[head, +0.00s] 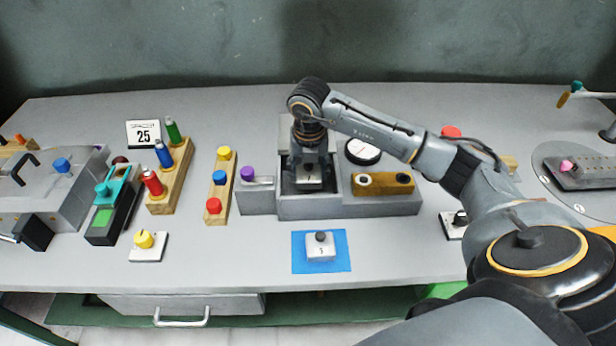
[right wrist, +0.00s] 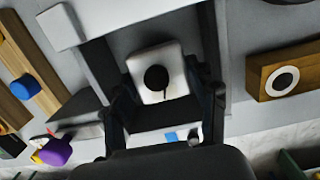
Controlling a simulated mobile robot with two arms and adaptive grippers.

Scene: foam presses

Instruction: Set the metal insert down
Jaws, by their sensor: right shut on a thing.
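A pale metal insert with a dark round knob shows between my right gripper's fingers in the right wrist view (right wrist: 176,62); in the head view its numbered front face (head: 309,180) shows just below the gripper. My right gripper (head: 308,165) points down and is shut on this insert, inside or just over the open recess of a grey metal block (head: 310,208). I cannot tell whether the insert touches the recess floor. A second, similar insert (head: 321,252) with a dark knob stands on a blue mat (head: 340,265) in front of the block. My left gripper is not in view.
A purple knob (head: 247,173) stands at the block's left, and a brown piece with two round holes (head: 383,184) lies on its right. Wooden racks with coloured knobs (head: 219,187) and bottles (head: 172,176) stand further left. The table front is mostly clear.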

